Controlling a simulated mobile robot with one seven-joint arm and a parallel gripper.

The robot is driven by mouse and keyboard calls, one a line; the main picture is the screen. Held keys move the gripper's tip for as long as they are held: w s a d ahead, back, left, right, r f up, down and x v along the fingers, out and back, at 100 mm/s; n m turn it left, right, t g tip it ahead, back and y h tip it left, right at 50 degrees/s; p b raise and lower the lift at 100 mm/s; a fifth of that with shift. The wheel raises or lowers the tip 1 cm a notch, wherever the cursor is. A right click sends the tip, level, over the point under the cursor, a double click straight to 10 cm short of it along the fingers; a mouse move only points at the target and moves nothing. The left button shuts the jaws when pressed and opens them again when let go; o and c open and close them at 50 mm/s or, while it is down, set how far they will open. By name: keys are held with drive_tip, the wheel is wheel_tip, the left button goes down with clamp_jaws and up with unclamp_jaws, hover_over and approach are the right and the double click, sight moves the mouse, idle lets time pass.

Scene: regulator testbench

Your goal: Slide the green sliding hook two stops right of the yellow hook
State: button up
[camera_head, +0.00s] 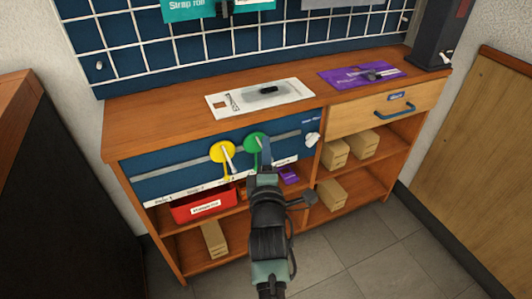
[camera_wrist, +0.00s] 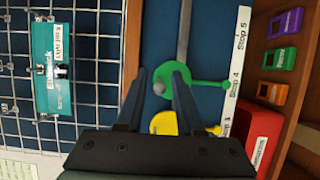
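The green sliding hook (camera_head: 254,142) sits on the rail of the blue panel, just right of the yellow hook (camera_head: 222,152). In the wrist view, turned sideways, the green hook (camera_wrist: 176,72) points near the Stop 4 label (camera_wrist: 236,82). The yellow hook (camera_wrist: 165,122) points near Stop 3. The Stop 5 label (camera_wrist: 242,28) lies beyond the green hook. My gripper (camera_wrist: 159,74) is open, its fingers on either side of a grey peg (camera_wrist: 158,88) at the green hook. I cannot tell whether they touch it. The head view shows my gripper (camera_head: 265,142) partly covering the rail.
The rail (camera_head: 288,134) is clear right of the green hook, up to a white knob (camera_head: 312,139). A red bin (camera_head: 203,205) is below the panel. The countertop (camera_head: 150,118) above holds a white card (camera_head: 232,106) and a purple mat (camera_head: 345,75).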

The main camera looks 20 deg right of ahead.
clamp_jaws()
